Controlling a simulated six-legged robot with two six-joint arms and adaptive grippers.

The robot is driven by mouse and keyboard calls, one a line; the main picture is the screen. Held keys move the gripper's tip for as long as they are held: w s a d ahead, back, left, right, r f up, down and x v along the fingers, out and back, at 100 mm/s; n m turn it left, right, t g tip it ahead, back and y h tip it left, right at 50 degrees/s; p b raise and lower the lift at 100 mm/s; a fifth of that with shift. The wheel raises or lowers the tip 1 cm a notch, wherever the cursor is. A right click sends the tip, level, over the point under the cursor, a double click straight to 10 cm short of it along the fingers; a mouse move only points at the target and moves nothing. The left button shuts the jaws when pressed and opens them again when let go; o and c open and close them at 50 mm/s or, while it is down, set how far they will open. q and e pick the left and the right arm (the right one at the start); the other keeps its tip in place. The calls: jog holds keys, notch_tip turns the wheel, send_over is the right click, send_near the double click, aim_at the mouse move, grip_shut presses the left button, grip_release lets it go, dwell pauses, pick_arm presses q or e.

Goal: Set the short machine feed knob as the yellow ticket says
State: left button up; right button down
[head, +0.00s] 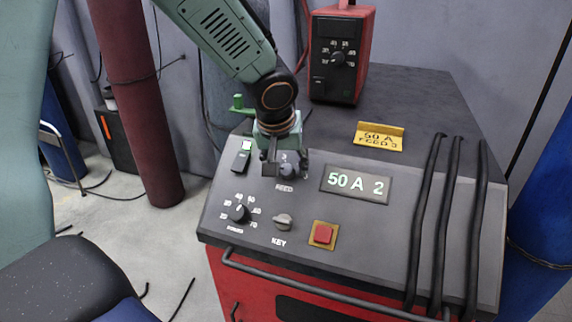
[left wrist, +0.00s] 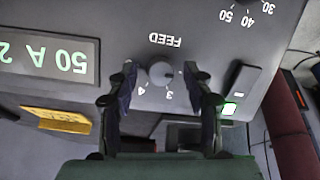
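The short machine has a sloped grey panel (head: 340,245) over a red body. Its small round feed knob (head: 287,172), labelled FEED, also shows in the left wrist view (left wrist: 161,73), with the marks 3 and 4 beside it. The lit display (head: 356,184) reads 50 A 2. The yellow ticket (head: 380,137) stands on the machine's top and reads 50 A FEED 3; it also shows in the left wrist view (left wrist: 57,120). My left gripper (head: 285,166) is at the feed knob, its fingers (left wrist: 161,80) apart on either side, with visible gaps to it. My right gripper is out of view.
Near the feed knob are a switch with a green light (head: 241,156), a dial knob (head: 239,213), a key switch (head: 283,221) and a red button (head: 323,233). Black cables (head: 428,220) drape over the panel's right. A red unit (head: 340,55) stands behind.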

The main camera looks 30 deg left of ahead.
pick_arm(q)
jog(key=shift+w+a+f, duration=0.1)
jog(key=shift+a, duration=0.05)
jog(key=c, duration=0.3)
jog(key=shift+w+f, duration=0.15)
jog(key=shift+w, duration=0.1)
jog(key=c, duration=0.3)
jog(key=shift+s, duration=0.1)
grip_shut()
jog(key=shift+m, duration=0.3)
jog(key=m+b, duration=0.1)
jog(key=m, duration=0.1)
jog(key=m+y+b, duration=0.1)
jog(key=m+b, duration=0.1)
jog(key=shift+d+m+y, duration=0.2)
jog(key=shift+m+y, duration=0.1)
jog(key=shift+m, duration=0.1)
jog(key=m+y+b, duration=0.1)
jog(key=m+b, duration=0.2)
jog(key=m, duration=0.2)
jog(key=shift+d+t, duration=0.15)
jog(key=shift+t, duration=0.25)
jog(key=shift+m, duration=0.4)
